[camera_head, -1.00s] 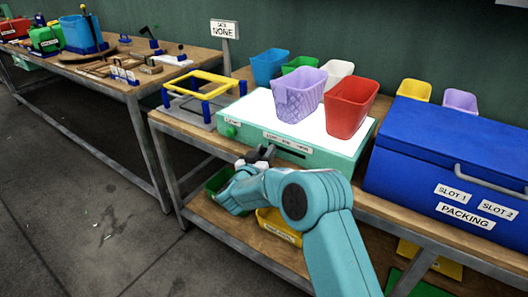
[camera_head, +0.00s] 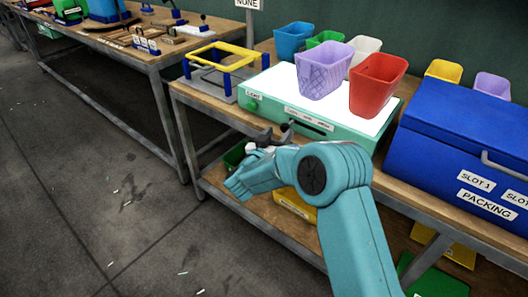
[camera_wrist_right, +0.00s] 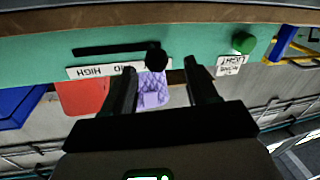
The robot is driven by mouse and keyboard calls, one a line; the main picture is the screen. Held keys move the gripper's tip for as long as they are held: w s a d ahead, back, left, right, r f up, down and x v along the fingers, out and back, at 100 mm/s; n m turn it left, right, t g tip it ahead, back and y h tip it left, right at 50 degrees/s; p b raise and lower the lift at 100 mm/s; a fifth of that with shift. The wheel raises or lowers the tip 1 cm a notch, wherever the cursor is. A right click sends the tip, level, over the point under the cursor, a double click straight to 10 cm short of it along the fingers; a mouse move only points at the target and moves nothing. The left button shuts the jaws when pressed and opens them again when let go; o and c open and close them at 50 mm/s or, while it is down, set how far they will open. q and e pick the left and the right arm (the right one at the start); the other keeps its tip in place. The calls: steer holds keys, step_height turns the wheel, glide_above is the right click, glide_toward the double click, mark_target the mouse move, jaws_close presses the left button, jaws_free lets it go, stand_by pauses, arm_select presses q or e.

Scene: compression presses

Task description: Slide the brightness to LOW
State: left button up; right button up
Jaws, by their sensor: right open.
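The teal light box (camera_head: 345,149) stands on the near table with a glowing white top; it also fills the upper part of the right wrist view (camera_wrist_right: 208,38). Its front has a dark slot (camera_wrist_right: 105,49) and a white LOW–MED–HIGH label (camera_wrist_right: 88,71), upside down in the wrist view. A black slider knob (camera_wrist_right: 156,57) sits at the right end of the visible slot; part of the label is hidden. My right gripper (camera_wrist_right: 158,68) is open, with its fingers either side of the knob. It also shows before the box front in the head view (camera_head: 276,134). My left gripper is out of view.
A purple bin (camera_head: 324,77) and a red bin (camera_head: 375,86) stand on the light box. A green button (camera_head: 251,106) is at its left front. A blue PACKING box (camera_head: 465,135) is on the right, a yellow-blue frame (camera_head: 222,54) on the left.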

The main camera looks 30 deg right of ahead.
steer(key=v, duration=1.1)
steer(key=shift+a, duration=0.15)
steer(key=shift+s, duration=0.15)
